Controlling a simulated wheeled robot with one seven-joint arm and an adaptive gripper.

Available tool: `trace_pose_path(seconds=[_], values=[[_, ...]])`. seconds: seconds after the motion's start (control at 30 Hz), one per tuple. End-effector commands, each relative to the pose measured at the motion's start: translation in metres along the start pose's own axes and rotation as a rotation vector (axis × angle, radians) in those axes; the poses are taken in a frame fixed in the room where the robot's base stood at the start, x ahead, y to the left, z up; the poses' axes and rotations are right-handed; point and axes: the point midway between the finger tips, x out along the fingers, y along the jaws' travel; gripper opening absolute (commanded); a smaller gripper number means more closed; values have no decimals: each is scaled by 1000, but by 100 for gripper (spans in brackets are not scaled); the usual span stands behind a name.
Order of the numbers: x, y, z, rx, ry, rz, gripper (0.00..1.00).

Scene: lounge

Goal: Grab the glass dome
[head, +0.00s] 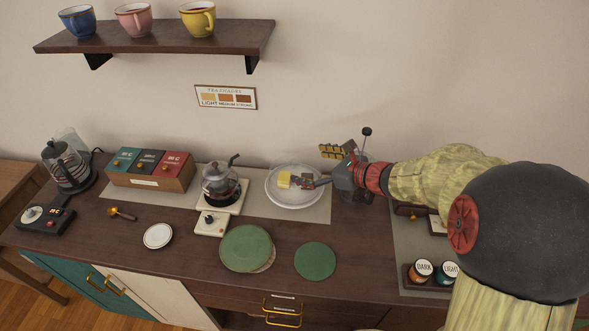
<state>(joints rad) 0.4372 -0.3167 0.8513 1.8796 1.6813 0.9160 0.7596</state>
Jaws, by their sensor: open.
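A faint clear shape (357,197), which may be the glass dome, shows on the counter just right of the white plate (295,203). My gripper covers much of it, so its outline and any contact are hard to tell. My gripper (311,167) is open, reaching in from the right. Its fingers point left, one above the other, over the plate's right side. I see nothing between them. A black ball on a thin stem (367,131) stands up behind my gripper; I cannot tell what it belongs to.
A glass teapot (219,182) stands on a burner left of the plate. Green discs (315,260) and a small white plate (158,236) lie in front. Jars (422,269) stand in a tray at right. A shelf (155,38) with cups hangs above left. Counter right of the teapot is partly bare.

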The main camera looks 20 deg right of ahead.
Motion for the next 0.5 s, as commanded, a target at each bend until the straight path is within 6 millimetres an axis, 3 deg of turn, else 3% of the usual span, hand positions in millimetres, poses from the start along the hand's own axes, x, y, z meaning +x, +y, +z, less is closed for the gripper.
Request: trace_pose_path(seconds=[0.1,0.5], values=[[5,-11,-4,54,-13,-25,97],[40,-11,-7,57,-15,-26,97]])
